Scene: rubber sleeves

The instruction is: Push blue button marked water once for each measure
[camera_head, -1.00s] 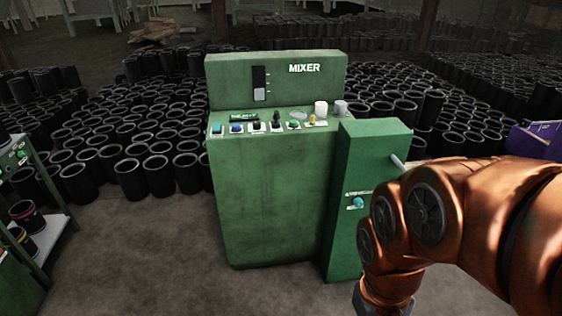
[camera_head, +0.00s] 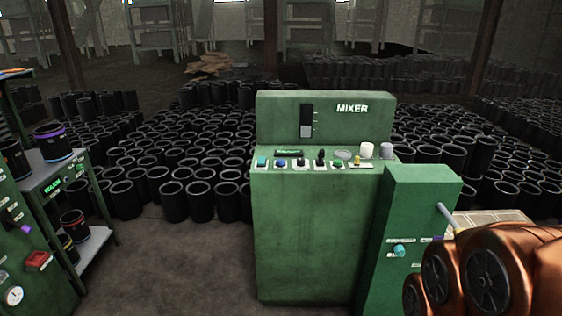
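The green mixer (camera_head: 312,232) stands in the middle, with the word MIXER on its upright back panel. Its top panel carries a row of controls. At the left end are a teal button (camera_head: 262,162) and a blue button (camera_head: 282,163); their small labels are too small to read, so I cannot tell which is marked water. A small display (camera_head: 289,152) sits above them, its text unreadable. My orange arm shows at the lower right, in front of the mixer's right side. My gripper is out of view, and nothing of mine is seen touching the buttons.
A green side box (camera_head: 418,220) with a teal knob (camera_head: 399,250) and a lever adjoins the mixer's right. A shelf rack (camera_head: 62,185) with black sleeves and another green control panel stand at the left. Many black sleeves (camera_head: 150,160) fill the floor behind. Floor left of the mixer is clear.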

